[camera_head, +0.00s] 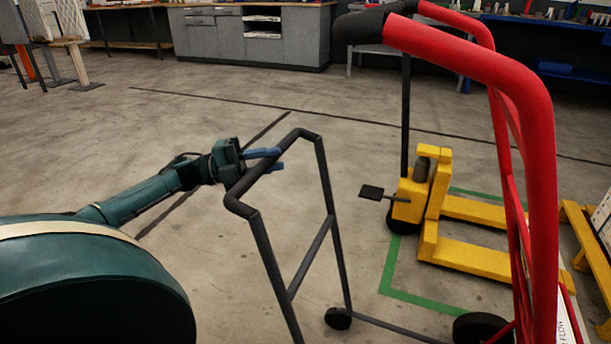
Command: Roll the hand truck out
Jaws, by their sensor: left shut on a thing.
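A dark grey tubular frame (268,245) with an upright handle loop stands in the middle, with a small black wheel (338,318) at its foot. My left gripper (264,160), with blue fingers, is shut on the top bar of this handle near its far left part. A red tubular frame (541,190) with a black grip (362,27) stands large at the right, close to the camera. I cannot tell for sure which frame is the hand truck. My right gripper is not in view.
A yellow pallet jack (465,256) stands behind the frames at the right, within green floor lines (425,303). Grey cabinets (250,38) and a blue workbench (560,25) line the back. The concrete floor (110,130) at the left is mostly clear.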

